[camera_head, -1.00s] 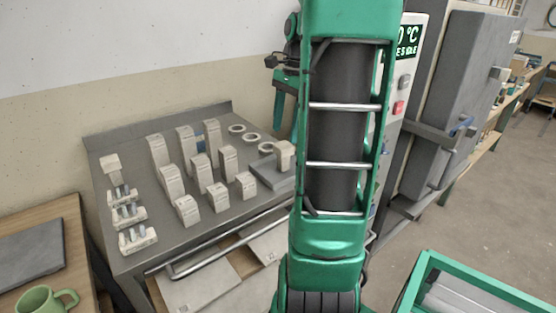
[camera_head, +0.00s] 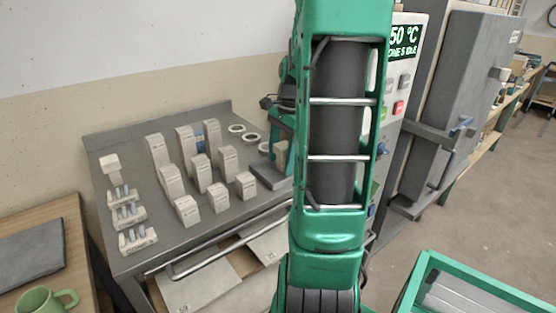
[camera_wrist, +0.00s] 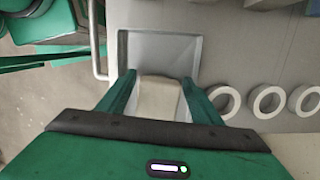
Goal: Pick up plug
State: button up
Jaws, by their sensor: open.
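The plug, a beige block (camera_wrist: 158,98), stands between my two green fingers in the wrist view. In the head view the plug (camera_head: 281,152) is mostly hidden behind my gripper. It stands at a grey tray (camera_head: 272,176) at the right end of the metal bench; the tray's recess (camera_wrist: 150,48) shows in the wrist view. My gripper (camera_wrist: 158,84) is open, with a finger on each side of the plug. I cannot tell whether either finger touches it. The plug's lower part is hidden.
Several white rings (camera_wrist: 268,101) lie beside the tray. Several upright beige blocks (camera_head: 201,172) and small racks with pegs (camera_head: 137,238) stand on the bench (camera_head: 240,215). A rail (camera_head: 225,245) runs along the bench's front edge. A kiln-like cabinet (camera_head: 445,100) stands at the right.

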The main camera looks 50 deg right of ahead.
jog(key=c, duration=1.2)
jog(key=shift+r, duration=0.1)
